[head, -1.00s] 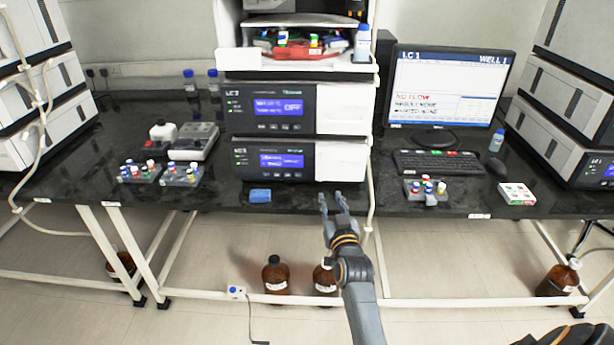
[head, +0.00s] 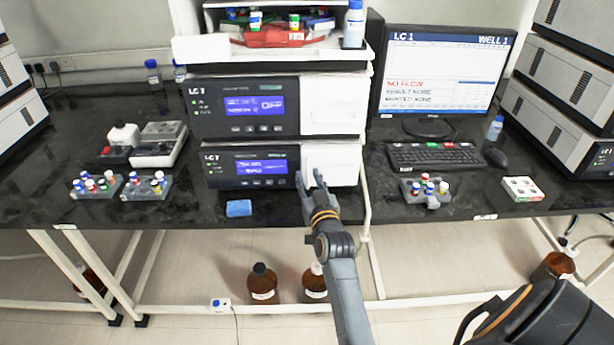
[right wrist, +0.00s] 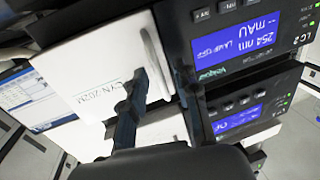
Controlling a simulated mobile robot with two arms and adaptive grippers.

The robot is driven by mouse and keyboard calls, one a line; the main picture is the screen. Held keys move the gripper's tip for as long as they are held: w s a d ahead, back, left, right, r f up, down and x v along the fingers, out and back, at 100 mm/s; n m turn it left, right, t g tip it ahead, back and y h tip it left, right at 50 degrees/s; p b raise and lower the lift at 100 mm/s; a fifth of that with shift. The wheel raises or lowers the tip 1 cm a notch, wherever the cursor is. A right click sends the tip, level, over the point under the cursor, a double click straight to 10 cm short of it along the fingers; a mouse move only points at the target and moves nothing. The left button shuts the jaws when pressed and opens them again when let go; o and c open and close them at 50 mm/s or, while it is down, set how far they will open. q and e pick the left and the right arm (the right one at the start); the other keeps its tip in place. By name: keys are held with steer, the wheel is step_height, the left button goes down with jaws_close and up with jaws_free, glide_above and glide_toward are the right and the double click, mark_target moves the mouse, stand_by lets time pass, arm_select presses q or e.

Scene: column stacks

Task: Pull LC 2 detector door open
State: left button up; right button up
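The LC 2 detector (head: 250,168) is the lower module of the middle stack in the head view, with a blue display. Its white door (head: 342,165) on the right looks shut. In the right wrist view, seen upside down, the door (right wrist: 95,65) carries an upright bar handle (right wrist: 153,60) near the display. My right gripper (head: 309,178) is open in front of the door's left part. In the right wrist view its fingers (right wrist: 161,75) lie on either side of the handle's lower end. I cannot tell whether they touch it. My left gripper is not in view.
Another LC module (head: 240,108) sits above. A blue block (head: 239,208) lies at the bench front. Vial racks (head: 147,188) stand left; a keyboard (head: 435,156), monitor (head: 445,80) and another vial rack (head: 428,194) stand right. Brown bottles (head: 263,284) stand under the bench.

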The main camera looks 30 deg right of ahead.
steer(key=shift+s+r, duration=0.1)
steer(key=shift+s, duration=0.05)
jaws_close()
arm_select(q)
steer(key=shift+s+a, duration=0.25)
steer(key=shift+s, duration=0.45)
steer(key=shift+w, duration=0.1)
